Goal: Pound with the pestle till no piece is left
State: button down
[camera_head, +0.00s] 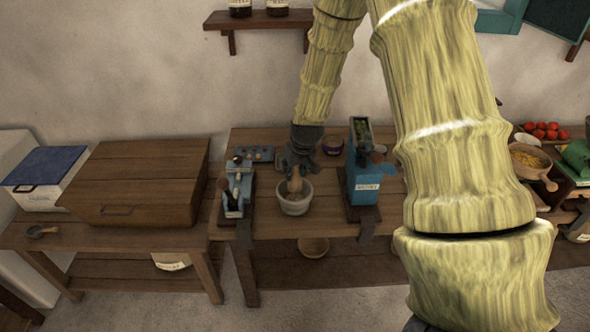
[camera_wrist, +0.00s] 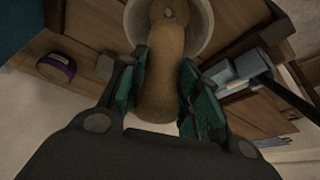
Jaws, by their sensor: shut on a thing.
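The wooden pestle (camera_head: 295,182) is gripped by my gripper (camera_head: 299,165), which hangs over the table. The pale stone mortar (camera_head: 295,206) stands below it near the table's front edge. In the wrist view the pestle (camera_wrist: 163,70) is between both fingers of my gripper (camera_wrist: 163,85), and its lower end reaches into the mortar (camera_wrist: 208,22). Most of the mortar's inside is hidden by the pestle.
A blue device (camera_head: 366,188) with a label stands close to the mortar's right. Another blue-grey device (camera_head: 236,190) stands close to its left. A round purple-banded container (camera_head: 332,146) sits behind. A wooden chest (camera_head: 140,180) is on the left table.

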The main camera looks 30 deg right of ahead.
aim_at(295, 179)
jog(key=shift+f, duration=0.1)
jog(key=shift+f+b, duration=0.35)
jog(key=shift+f, duration=0.3)
jog(key=shift+f+b, duration=0.9)
jog(key=shift+f, duration=0.7)
jog(key=shift+r+p, duration=1.7)
jog(key=shift+r, duration=0.65)
jog(key=shift+f, duration=0.1)
jog(key=shift+f+b, duration=0.35)
jog(key=shift+f, duration=0.3)
jog(key=shift+r, duration=0.1)
